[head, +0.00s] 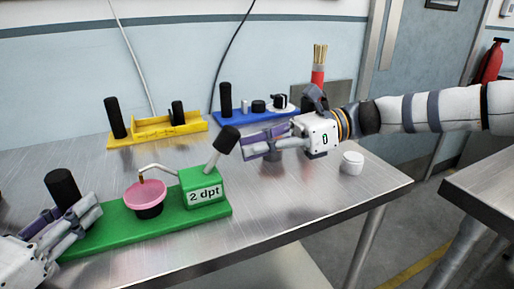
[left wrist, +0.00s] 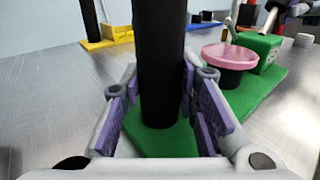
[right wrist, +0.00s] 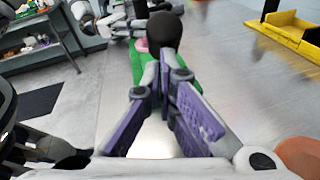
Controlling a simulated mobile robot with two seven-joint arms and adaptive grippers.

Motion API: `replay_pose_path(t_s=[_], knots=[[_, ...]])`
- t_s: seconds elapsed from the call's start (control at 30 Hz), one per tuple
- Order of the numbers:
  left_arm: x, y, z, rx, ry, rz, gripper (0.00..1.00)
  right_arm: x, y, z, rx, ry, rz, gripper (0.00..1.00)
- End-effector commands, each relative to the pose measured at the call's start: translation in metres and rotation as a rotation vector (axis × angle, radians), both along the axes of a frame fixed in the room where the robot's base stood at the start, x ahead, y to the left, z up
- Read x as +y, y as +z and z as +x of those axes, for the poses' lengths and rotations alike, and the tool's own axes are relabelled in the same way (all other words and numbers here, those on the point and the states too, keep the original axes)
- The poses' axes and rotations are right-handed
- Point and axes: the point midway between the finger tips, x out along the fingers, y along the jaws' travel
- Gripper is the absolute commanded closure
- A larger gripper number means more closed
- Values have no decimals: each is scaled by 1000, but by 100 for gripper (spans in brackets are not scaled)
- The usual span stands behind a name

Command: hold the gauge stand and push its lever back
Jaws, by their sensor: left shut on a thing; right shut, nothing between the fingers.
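The gauge stand is a long green base (head: 110,233) with a black post, a pink dish (head: 145,193) on a black cup, and a green box (head: 203,188) marked "2 dpt". Its lever (head: 226,141) rises from the box with a thick black knob, tilted to the right. My left gripper (head: 75,215) is shut on the black post (left wrist: 158,60), which stands upright between its fingers. My right gripper (head: 247,146) is shut and empty, its fingertips just right of the knob. In the right wrist view the knob (right wrist: 165,30) is straight beyond the fingertips; contact cannot be told.
A yellow stand (head: 155,131) and a blue stand (head: 240,117) with black posts are at the back near the wall. A red holder with sticks (head: 318,75) is behind my right gripper. A white jar (head: 352,162) stands near the right edge. The front right tabletop is clear.

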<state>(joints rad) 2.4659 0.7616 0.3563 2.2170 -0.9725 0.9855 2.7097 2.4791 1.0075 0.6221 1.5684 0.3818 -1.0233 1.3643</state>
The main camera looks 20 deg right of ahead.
Motion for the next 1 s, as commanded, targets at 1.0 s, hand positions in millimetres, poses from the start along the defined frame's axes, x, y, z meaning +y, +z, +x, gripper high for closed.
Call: replay_pose_path(t_s=[1.0], knots=[[0, -2, 0, 5, -1, 3, 100, 32, 40, 0, -1, 1, 1, 100]])
